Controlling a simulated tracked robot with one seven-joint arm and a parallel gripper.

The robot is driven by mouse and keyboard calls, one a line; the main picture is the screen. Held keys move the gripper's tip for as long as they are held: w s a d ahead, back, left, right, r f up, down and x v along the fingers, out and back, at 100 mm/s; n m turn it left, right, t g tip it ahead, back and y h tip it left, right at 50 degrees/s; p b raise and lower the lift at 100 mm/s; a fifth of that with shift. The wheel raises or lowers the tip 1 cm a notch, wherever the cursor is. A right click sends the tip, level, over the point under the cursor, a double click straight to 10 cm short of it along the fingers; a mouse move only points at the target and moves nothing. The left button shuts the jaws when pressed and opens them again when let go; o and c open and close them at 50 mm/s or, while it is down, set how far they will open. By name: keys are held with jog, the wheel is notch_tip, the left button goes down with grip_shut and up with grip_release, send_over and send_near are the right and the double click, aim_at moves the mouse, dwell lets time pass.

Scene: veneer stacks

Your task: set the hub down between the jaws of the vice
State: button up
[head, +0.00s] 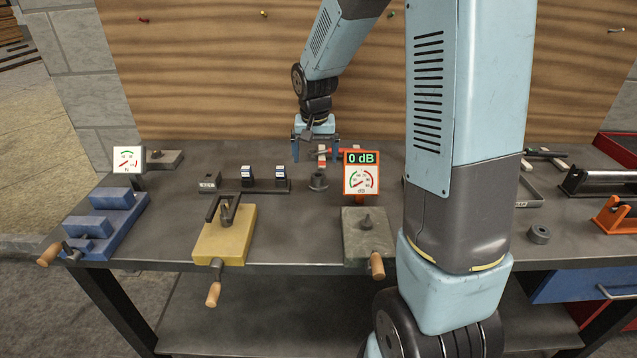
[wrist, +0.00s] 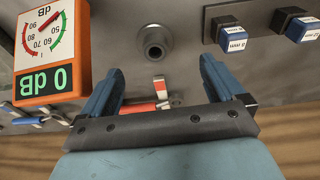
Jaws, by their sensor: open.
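The hub (head: 318,181), a short dark grey flanged cylinder with a round hole, stands upright on the bench. It also shows in the wrist view (wrist: 154,40), beyond the fingertips. My gripper (head: 316,153) is open and empty, with its blue fingers pointing down, apart from the hub and behind it in the head view. The gripper (wrist: 158,66) shows in the wrist view with nothing held between its fingers. The blue vice (head: 105,225) is at the bench's front left. A gap shows between its blue jaw blocks, and its wooden handle (head: 50,254) is at the front.
An orange meter reading 0 dB (head: 361,172) stands right of the hub. A rack with blue-topped blocks (head: 265,185) is left. A yellow fixture (head: 225,235) and a grey fixture (head: 368,237) are at the front. A grey ring (head: 538,233) lies right.

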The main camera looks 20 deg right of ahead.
aim_at(318, 176)
jog(key=f, duration=0.3)
jog(key=shift+w+d+f, duration=0.1)
jog(key=shift+w+f, duration=0.15)
jog(key=shift+w+d+f, duration=0.15)
jog(key=shift+f, duration=0.7)
jog(key=shift+w+d+f, duration=0.1)
jog(key=shift+d+f, duration=0.1)
jog(key=shift+f, duration=0.6)
jog(key=shift+w+d+f, duration=0.15)
jog(key=shift+f, duration=0.7)
jog(key=c, duration=1.4)
jog(key=shift+r, duration=1.5)
jog(key=s+a+r, duration=0.2)
jog(key=s+r, duration=0.8)
jog(key=s, duration=0.4)
